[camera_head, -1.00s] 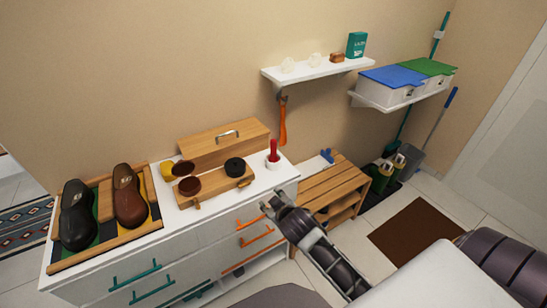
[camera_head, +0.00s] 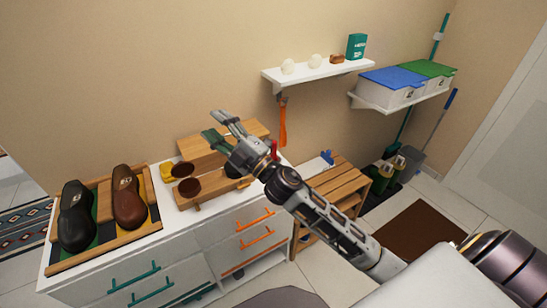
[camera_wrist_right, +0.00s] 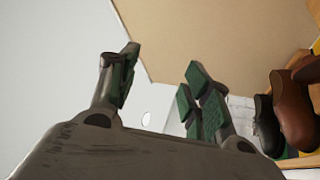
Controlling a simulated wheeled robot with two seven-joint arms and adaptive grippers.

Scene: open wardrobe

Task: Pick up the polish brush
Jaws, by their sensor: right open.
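I cannot tell for sure which thing is the polish brush. A red upright handle (camera_head: 274,149) on the white cabinet top (camera_head: 250,197) is partly hidden behind my right arm; a small brown block (camera_head: 337,59) lies on the wall shelf. My right gripper (camera_head: 222,127) is open and empty, in front of the wooden box and above the cabinet, fingers pointing up and left. In the right wrist view its green-padded fingers (camera_wrist_right: 160,82) are apart with nothing between them. My left gripper is not in view.
A wooden tray with a black shoe (camera_head: 76,215) and a brown shoe (camera_head: 129,198) stands at the left. A wooden box (camera_head: 190,150) and dark round tins (camera_head: 189,188) stand beside it. A wall shelf (camera_head: 310,71) hangs above, with a slatted bench (camera_head: 345,182) at the right.

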